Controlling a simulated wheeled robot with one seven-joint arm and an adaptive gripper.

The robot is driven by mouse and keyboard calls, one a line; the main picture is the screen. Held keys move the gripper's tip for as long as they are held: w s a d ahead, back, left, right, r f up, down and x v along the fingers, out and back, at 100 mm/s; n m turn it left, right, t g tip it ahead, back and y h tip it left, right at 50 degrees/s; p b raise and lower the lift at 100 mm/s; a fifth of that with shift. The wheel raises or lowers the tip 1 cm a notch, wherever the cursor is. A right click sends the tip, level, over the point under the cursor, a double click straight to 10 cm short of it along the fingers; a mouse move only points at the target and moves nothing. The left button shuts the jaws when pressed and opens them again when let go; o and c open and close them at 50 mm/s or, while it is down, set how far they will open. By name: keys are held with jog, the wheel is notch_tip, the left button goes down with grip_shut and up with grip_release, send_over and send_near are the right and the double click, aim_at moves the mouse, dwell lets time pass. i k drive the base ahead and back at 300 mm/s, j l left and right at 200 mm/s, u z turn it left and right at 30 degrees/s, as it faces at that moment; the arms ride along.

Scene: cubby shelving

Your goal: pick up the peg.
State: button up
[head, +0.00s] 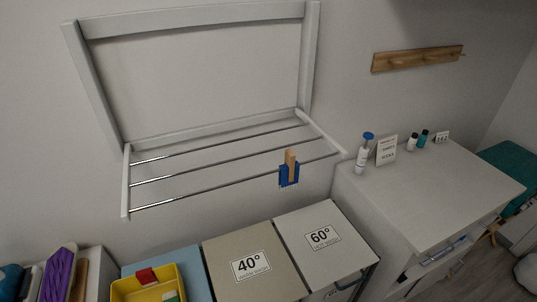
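A light wooden peg (290,160) stands upright at the front metal bar of the wall-mounted drying rack (126,188). A small blue piece (289,179) sits at the peg's lower part and hangs at the bar; I cannot tell whether it is a cloth or part of the peg. A wooden wall rail (418,59) at the upper right also carries several short pegs. My gripper is not in view.
Lidded bins marked 40° (240,282) and 60° (310,262) stand below the rack. A yellow basket (187,282) is at the lower left. A white cabinet (440,190) at right bears bottles and signs. Air before the rack looks clear.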

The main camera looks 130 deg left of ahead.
aim_at(290, 158)
jog(key=u, duration=2.3)
